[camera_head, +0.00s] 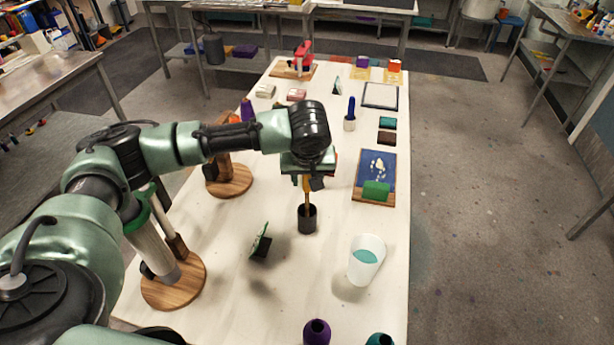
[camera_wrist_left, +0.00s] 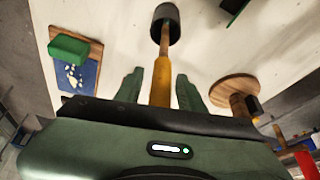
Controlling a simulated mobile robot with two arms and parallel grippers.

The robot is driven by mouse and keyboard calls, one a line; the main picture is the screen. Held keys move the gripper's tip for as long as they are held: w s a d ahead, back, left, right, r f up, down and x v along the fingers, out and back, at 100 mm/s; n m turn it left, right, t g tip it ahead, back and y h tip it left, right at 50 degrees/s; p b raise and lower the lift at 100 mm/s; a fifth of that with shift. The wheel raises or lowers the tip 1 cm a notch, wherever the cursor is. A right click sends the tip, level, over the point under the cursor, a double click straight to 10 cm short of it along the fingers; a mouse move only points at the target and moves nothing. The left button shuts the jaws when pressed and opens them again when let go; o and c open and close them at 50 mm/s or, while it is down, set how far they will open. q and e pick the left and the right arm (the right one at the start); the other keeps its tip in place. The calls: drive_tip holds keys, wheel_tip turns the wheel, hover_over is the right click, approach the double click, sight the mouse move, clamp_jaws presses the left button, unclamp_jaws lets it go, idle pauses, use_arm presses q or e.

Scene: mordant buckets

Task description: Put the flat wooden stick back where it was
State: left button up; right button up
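The flat wooden stick (camera_head: 306,194) stands in a small black cup (camera_head: 307,222) on the long table, with its lower end hidden inside. In the left wrist view its orange-yellow upper part (camera_wrist_left: 161,82) runs between my fingers, and its lower end enters the black cup (camera_wrist_left: 167,17). My left gripper (camera_head: 306,182) is above the cup, pointing down around the stick. In the left wrist view a narrow gap shows between each finger and the stick, so the gripper (camera_wrist_left: 160,85) is open. My right gripper is not in view.
A white beaker of teal liquid (camera_head: 366,262) stands to the right of the black cup. A small card in a dark stand (camera_head: 261,243) is to the left. A blue board with a green block (camera_head: 376,189) lies to the right. Wooden round bases (camera_head: 176,286) stand left.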

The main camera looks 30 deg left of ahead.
use_arm(q)
drive_tip(key=shift+r, duration=0.1)
drive_tip(key=shift+r, duration=0.3)
drive_tip(key=b+v, duration=0.2)
drive_tip(key=v, duration=0.9)
drive_tip(key=shift+s+r, duration=0.2)
drive_tip(key=shift+r, duration=0.05)
drive_tip(key=shift+d+f, duration=0.1)
